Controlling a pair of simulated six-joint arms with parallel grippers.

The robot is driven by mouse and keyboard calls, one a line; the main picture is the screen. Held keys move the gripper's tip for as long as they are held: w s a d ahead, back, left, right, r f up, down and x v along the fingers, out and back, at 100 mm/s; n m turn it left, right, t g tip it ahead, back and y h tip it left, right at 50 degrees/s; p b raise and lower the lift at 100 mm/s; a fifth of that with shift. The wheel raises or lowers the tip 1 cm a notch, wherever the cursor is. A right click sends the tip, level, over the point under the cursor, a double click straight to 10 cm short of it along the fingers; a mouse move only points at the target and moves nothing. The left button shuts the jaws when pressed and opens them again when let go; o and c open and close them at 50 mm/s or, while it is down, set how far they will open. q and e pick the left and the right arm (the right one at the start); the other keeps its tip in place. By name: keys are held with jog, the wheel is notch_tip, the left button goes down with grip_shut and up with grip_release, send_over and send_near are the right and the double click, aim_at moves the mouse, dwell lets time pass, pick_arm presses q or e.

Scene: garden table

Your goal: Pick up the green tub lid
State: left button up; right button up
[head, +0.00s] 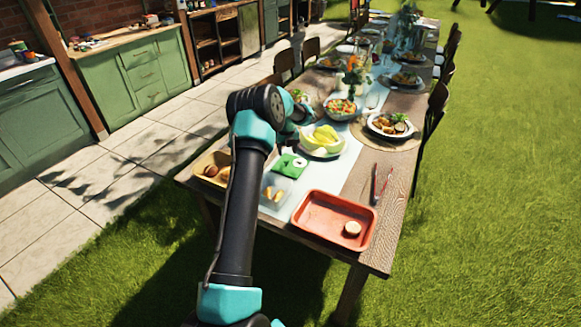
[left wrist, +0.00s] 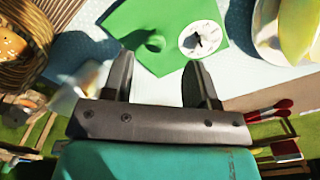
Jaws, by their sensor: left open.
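The green tub lid (head: 288,164) lies flat on the pale runner of the table, just right of my left arm in the head view. In the left wrist view the green lid (left wrist: 145,22) fills the top middle, with a raised green knob and a round white dial marking. My left gripper (left wrist: 158,74) is open and empty. Its two fingertips point at the lid's near edge, apart from each other; I cannot tell the height gap. In the head view, my left wrist (head: 299,113) is above the table; its fingers are hard to make out.
A clear tub (head: 275,192) with yellow food stands in front of the lid. A bowl of yellow food (head: 322,150) is close behind it. A bread basket (head: 205,160) is left, an orange tray (head: 312,222) front right, with red-handled tongs (head: 375,185) beside it.

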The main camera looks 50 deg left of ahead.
aim_at(286, 160)
pick_arm(q)
jog(key=shift+f, duration=0.25)
jog(key=shift+f, duration=0.1)
jog(key=f, duration=0.3)
jog(key=shift+s+d+f, duration=0.1)
jog(key=shift+s+f, duration=0.25)
jog(key=shift+f, duration=0.7)
jog(key=shift+c, duration=0.2)
grip_shut()
